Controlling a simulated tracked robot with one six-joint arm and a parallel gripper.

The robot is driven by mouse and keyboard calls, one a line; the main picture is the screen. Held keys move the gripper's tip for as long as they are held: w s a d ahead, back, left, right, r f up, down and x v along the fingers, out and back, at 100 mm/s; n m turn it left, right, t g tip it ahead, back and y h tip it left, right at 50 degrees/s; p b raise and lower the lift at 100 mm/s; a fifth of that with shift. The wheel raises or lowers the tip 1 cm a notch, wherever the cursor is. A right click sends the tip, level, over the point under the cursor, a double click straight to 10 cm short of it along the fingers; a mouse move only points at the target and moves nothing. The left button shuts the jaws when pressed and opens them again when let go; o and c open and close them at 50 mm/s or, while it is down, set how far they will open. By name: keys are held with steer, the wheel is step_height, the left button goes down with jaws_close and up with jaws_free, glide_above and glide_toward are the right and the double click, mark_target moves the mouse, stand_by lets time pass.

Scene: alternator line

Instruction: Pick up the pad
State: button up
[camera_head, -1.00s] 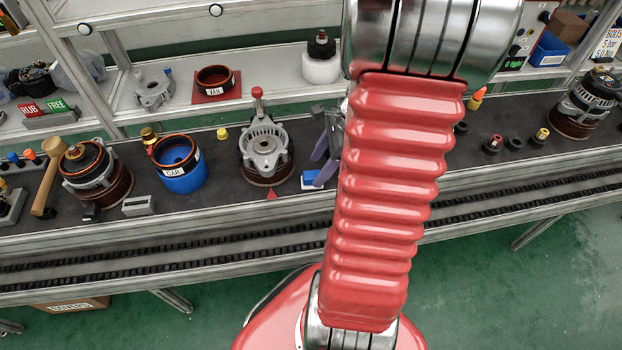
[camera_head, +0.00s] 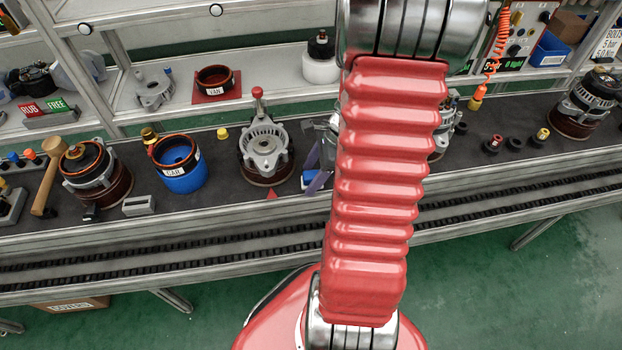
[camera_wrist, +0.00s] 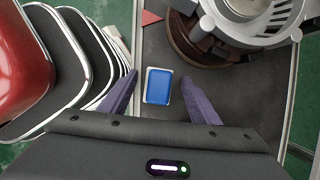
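The pad (camera_wrist: 158,87) is a small blue block with a pale rim, lying on the dark bench mat. In the wrist view it shows between the fingers. My gripper (camera_wrist: 160,77) has two purple fingers spread apart, one on each side of the pad with gaps between. The gripper is open and holds nothing. How high the fingertips are above the mat is hard to tell.
A grey alternator housing (camera_head: 264,148) on a brown ring stands just left of the pad. A red triangle marker (camera_head: 271,194) lies on the mat nearby. The conveyor runs along the front.

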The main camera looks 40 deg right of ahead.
mark_target(312, 175)
steer(key=c, duration=1.1)
steer(key=shift+o, duration=0.2)
steer(key=shift+r, duration=0.1)
step_height(312, 175, up, 10)
steer(key=shift+f, duration=0.1)
steer(key=o, duration=0.5)
steer(key=c, duration=0.4)
steer(key=shift+s, duration=0.15)
